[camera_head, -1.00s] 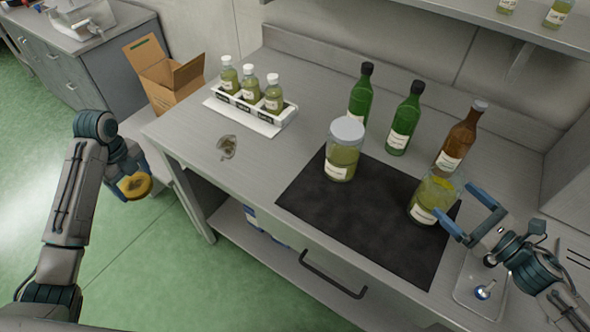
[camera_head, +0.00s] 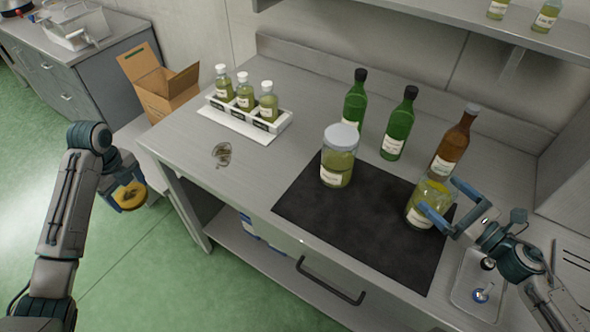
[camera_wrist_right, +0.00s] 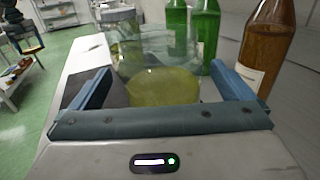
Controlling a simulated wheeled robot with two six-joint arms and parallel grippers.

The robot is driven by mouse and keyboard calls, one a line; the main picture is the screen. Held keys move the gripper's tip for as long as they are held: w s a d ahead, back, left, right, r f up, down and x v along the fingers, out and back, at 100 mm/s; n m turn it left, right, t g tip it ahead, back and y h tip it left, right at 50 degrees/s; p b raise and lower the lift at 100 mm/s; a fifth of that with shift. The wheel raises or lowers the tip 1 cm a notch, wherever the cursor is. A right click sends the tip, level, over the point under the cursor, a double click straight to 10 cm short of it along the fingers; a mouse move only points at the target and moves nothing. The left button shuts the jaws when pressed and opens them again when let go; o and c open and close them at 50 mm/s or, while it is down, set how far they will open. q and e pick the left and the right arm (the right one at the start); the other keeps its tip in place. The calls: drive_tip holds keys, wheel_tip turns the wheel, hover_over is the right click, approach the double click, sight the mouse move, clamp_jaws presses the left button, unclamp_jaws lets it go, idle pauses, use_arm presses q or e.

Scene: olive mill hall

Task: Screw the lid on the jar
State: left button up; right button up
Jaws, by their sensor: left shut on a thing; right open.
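My left gripper (camera_head: 122,184) is shut on a yellow lid (camera_head: 130,197) with a dark middle, held out left of the table, over the floor. An open glass jar (camera_head: 421,214) with yellow-green contents and a white label stands upright at the right of the dark mat. My right gripper (camera_head: 446,199) is open at this jar's right side. In the right wrist view the jar (camera_wrist_right: 160,85) shows between and beyond the two spread fingers. Whether the fingers touch its glass I cannot tell.
A closed jar (camera_head: 338,166) with a grey lid stands on the dark mat (camera_head: 345,225). Two green bottles (camera_head: 397,130) and a brown bottle (camera_head: 452,148) stand behind. A white rack (camera_head: 270,122) holds three small bottles. A metal tray (camera_head: 470,300) lies at the right front.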

sight(436, 189)
use_arm(q)
wheel_tip(436, 189, up, 2)
drive_tip(key=shift+r+p, duration=0.15)
drive_tip(key=shift+p, duration=0.7)
drive_tip(key=shift+r, duration=0.1)
use_arm(e)
drive_tip(key=x, duration=0.3)
drive_tip(key=shift+d, duration=0.1)
drive_tip(key=shift+r, duration=0.1)
drive_tip(key=c, duration=2.1)
